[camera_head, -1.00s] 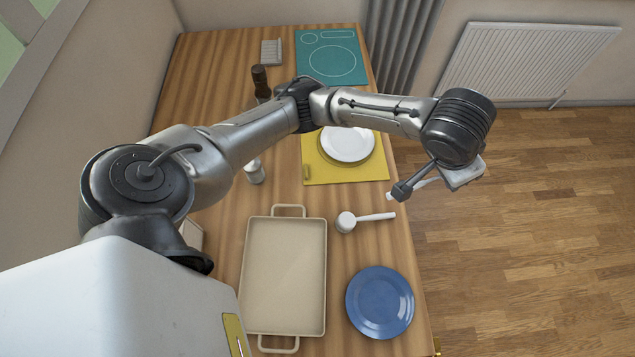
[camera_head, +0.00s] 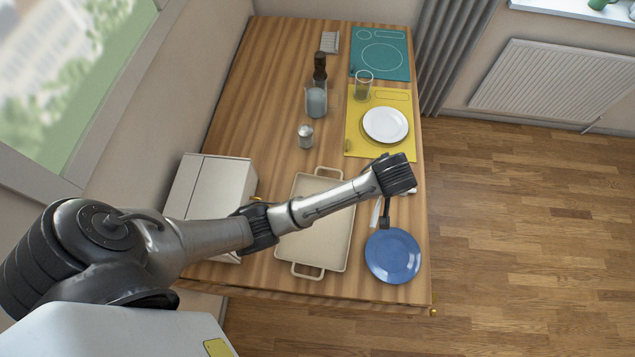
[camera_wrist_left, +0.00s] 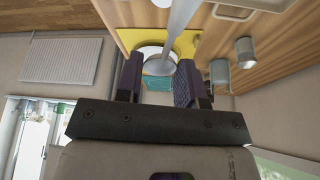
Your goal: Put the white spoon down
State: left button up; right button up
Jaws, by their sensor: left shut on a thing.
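The white spoon is in my left gripper (camera_wrist_left: 161,62), whose two dark fingers are shut on it. In the left wrist view the spoon (camera_wrist_left: 181,22) runs up from between the fingers to the top edge. In the head view a pale strip of the spoon (camera_head: 375,213) shows below my left wrist, between the beige tray and the blue plate (camera_head: 392,256). The wrist hides the fingers there, and I cannot tell whether the spoon touches the counter. My right gripper is in neither view.
The beige tray (camera_head: 309,250) lies under my left forearm. A white plate (camera_head: 386,125) sits on the yellow mat (camera_head: 354,107). A glass jar (camera_head: 316,102) and a shaker (camera_head: 306,137) stand left of it. A white box (camera_head: 200,185) is at left. The counter's right edge is close to the wrist.

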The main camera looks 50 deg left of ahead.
pick_arm(q)
jog(key=s+a+f+n+p, duration=0.2)
jog(key=s+f+p, duration=0.2)
jog(key=s+f, duration=0.5)
jog(key=shift+y, duration=0.5)
jog(key=w+a+f, duration=0.1)
jog(key=a+f, duration=0.1)
jog(key=a, duration=0.1)
jog(key=w+a+f+b, duration=0.1)
jog(key=w+a+f, duration=0.1)
jog(key=a+f, duration=0.1)
jog(key=w+a+f, duration=0.2)
jog(key=a, duration=0.2)
jog(key=shift+w+a+f, duration=0.15)
jog(key=shift+g, duration=0.3)
jog(key=shift+f+b, duration=0.6)
jog(key=shift+f, duration=1.45)
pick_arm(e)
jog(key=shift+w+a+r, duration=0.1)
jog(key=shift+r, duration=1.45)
pick_arm(q)
jog(key=shift+f, duration=0.15)
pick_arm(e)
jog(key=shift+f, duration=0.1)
